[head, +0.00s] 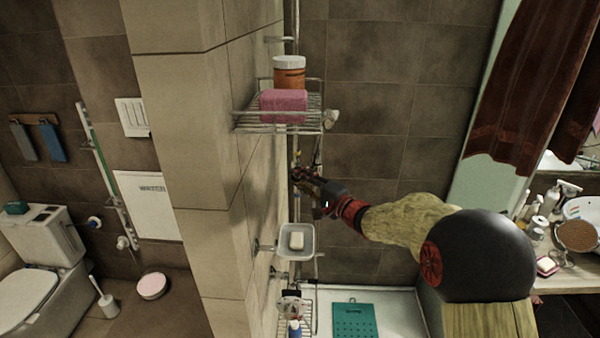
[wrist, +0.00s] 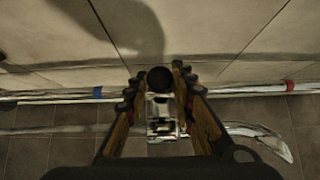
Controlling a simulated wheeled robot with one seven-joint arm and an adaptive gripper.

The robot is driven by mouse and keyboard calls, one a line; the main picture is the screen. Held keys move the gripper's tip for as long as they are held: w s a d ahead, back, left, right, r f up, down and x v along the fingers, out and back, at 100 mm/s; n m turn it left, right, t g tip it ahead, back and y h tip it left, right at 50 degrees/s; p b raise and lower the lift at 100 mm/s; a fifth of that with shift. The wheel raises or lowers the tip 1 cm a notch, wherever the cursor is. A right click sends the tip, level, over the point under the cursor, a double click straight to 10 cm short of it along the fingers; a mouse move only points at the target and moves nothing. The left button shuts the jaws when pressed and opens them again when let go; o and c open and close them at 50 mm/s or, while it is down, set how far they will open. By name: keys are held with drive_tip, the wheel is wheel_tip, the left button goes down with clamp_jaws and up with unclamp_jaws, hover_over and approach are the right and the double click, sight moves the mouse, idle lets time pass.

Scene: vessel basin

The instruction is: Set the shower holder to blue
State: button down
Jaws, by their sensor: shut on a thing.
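The shower holder (wrist: 163,122) is a shiny metal piece on a rail (wrist: 45,97), which runs across the wrist view. A round black knob (wrist: 160,79) sits at the holder, between my two fingers. My gripper (wrist: 155,73) is shut on this knob. The rail carries a blue band (wrist: 97,93) to the left of the holder and a red band (wrist: 289,85) farther to the right. The holder lies between the two bands, nearer the blue one. In the head view my gripper (head: 308,175) is at the vertical rail and hides most of the holder.
A wire shelf (head: 250,123) with a pink block (head: 283,106) and an orange jar (head: 289,74) is above my gripper. A soap dish (head: 285,256) is below it. The tiled wall (head: 225,160) is close on the left. Open space lies to the right.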

wheel_tip(320, 180, down, 14)
drive_tip(key=shift+s+a+r+b, duration=0.1)
drive_tip(key=shift+r+b, duration=0.15)
drive_tip(key=shift+b, duration=0.45)
drive_tip(key=c, duration=2)
unclamp_jaws()
drive_tip(key=o, duration=0.5)
drive_tip(key=shift+a+r, duration=0.1)
drive_tip(key=shift+a, duration=0.15)
drive_tip(key=shift+c, duration=0.2)
drive_tip(key=shift+d, duration=0.15)
